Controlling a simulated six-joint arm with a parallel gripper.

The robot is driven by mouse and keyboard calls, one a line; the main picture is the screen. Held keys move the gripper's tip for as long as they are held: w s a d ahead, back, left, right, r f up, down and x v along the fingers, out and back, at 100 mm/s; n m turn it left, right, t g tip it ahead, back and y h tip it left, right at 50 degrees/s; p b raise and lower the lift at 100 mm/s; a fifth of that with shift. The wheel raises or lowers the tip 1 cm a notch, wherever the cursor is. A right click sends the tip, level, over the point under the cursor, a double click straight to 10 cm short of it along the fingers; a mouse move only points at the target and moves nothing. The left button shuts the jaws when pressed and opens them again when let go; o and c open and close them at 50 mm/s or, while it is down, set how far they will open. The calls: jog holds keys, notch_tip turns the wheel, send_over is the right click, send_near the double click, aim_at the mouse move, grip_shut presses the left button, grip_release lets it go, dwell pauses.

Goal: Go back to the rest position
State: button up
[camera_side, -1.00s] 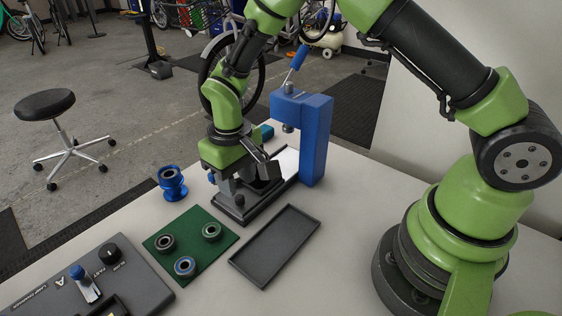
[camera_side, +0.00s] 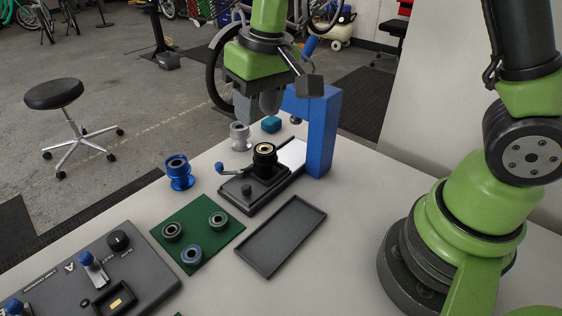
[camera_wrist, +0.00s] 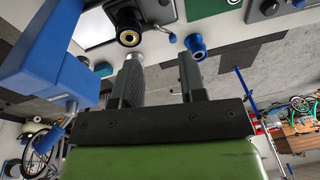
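My gripper (camera_side: 258,104) hangs above the work surface, fingers pointing down, clear of the black fixture. In the wrist view (camera_wrist: 161,75) its two fingers stand apart with a gap between them, and nothing is held. A black hub part with a gold-ringed centre (camera_side: 265,154) stands upright in the black fixture (camera_side: 235,203); it also shows in the wrist view (camera_wrist: 129,38). A silver ribbed part (camera_side: 240,136) stands behind the fixture and shows partly behind the left finger in the wrist view.
A blue press (camera_side: 322,135) stands right of the fixture. A teal block (camera_side: 271,124) is at the back.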

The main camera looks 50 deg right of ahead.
jog(key=s+d+r+m+t, duration=0.1)
jog(key=s+d+r+t, duration=0.1)
jog(key=s+r, duration=0.3)
jog(key=s+d+r+m+t+y, duration=0.1)
jog(key=s+r, duration=0.5)
jog(key=s, duration=0.6)
jog(key=shift+d+m+t, duration=0.4)
jog(key=shift+d+t, duration=0.1)
jog(key=shift+t, duration=0.7)
dwell(0.3)
